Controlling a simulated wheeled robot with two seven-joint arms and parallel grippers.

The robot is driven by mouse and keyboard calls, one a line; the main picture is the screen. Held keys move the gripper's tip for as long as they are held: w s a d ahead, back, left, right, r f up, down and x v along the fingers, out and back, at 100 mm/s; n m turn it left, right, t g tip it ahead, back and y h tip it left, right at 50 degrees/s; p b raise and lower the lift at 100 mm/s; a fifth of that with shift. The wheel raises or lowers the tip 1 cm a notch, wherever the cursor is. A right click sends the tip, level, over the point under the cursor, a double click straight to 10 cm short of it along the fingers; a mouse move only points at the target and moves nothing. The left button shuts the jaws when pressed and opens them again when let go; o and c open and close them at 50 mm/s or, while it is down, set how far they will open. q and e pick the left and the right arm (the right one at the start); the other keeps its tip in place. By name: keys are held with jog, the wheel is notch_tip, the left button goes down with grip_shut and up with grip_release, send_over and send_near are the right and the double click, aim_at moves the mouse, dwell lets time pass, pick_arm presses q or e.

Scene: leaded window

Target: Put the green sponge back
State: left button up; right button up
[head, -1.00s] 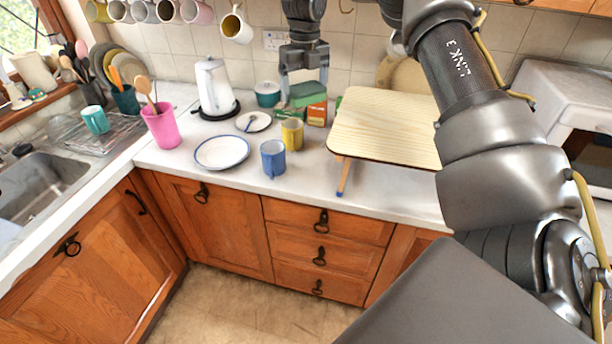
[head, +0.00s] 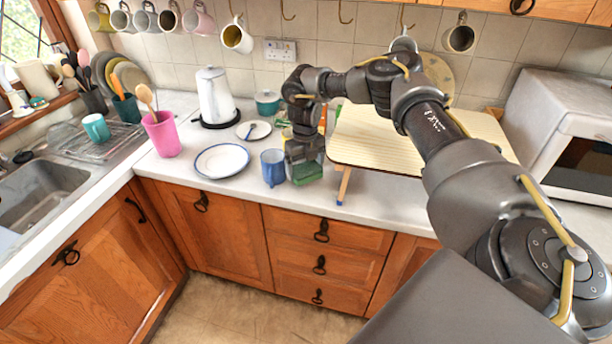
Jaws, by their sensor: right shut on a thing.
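My right gripper (head: 304,163) is at the front part of the worktop, between the blue mug (head: 272,167) and the small wooden table (head: 376,148). It points down and is shut on the green sponge (head: 308,175). The sponge is low, close to the worktop; I cannot tell whether it touches it. My gripper and wrist hide most of what stands behind, including the yellow mug. My left gripper is not in view.
A blue-rimmed plate (head: 222,160) lies left of the blue mug. A white kettle (head: 214,97), a teal pot (head: 267,103) and a pink utensil holder (head: 161,134) stand farther left. The sink (head: 45,190) is at far left, the microwave (head: 566,105) at right.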

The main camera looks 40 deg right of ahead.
aim_at(305, 186)
jog(key=shift+f+p, duration=0.5)
jog(key=shift+f, duration=1.7)
jog(key=o, duration=0.7)
jog(key=shift+f, duration=0.15)
notch_tip(305, 186, up, 12)
jog(key=b, duration=0.2)
jog(key=shift+r+b, duration=0.25)
jog(key=shift+b, duration=0.1)
